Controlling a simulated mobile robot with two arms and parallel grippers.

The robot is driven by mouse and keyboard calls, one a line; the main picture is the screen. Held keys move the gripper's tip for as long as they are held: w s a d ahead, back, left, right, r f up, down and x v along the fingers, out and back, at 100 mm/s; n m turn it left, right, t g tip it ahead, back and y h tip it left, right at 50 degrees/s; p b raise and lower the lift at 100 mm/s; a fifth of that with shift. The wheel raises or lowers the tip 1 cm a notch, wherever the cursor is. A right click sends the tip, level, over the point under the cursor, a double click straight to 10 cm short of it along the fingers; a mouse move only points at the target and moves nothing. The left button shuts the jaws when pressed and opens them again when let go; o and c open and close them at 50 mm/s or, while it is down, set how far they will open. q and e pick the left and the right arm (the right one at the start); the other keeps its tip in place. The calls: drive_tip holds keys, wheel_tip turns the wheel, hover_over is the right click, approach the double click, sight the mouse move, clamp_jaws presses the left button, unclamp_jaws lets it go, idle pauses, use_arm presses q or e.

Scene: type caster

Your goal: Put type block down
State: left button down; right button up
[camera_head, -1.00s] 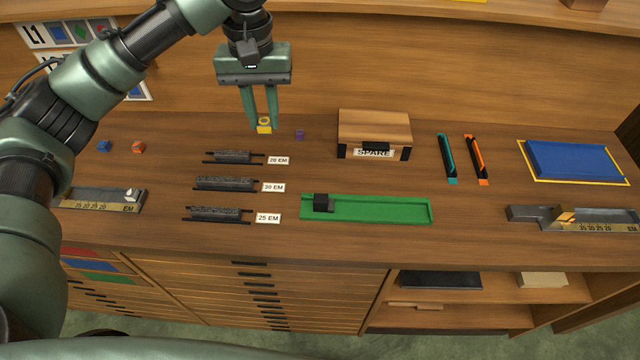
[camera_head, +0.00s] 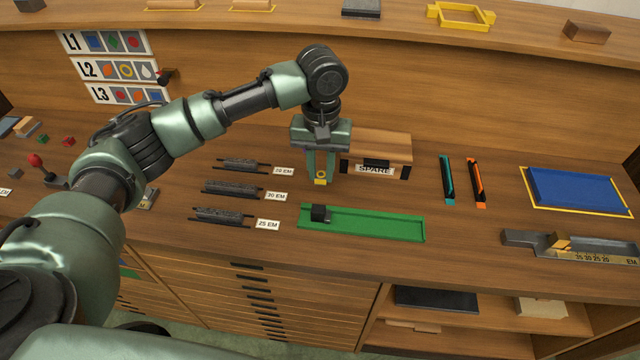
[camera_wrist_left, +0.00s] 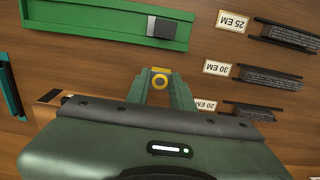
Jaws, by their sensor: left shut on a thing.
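My left gripper (camera_head: 320,180) is shut on a small yellow type block (camera_head: 320,182). It is just in front of the SPARE box's left side and behind the green tray (camera_head: 375,224) in the head view. I cannot tell whether the yellow block touches the table. My right gripper is not in view.
The SPARE box (camera_head: 378,147) stands close on the right of the gripper. Three dark type lines with labels (camera_head: 228,188) lie to the left. Teal (camera_head: 447,180) and orange (camera_head: 476,181) strips and a blue tray (camera_head: 575,190) lie right. Bare table surrounds the green tray.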

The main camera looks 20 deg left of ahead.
sight(321, 198)
use_arm(q)
drive_tip(key=shift+f, duration=3)
drive_tip(key=shift+p, duration=0.35)
drive_tip(key=c, duration=1.2)
unclamp_jaws()
drive_tip(key=shift+f, duration=0.1)
drive_tip(key=shift+c, duration=0.2)
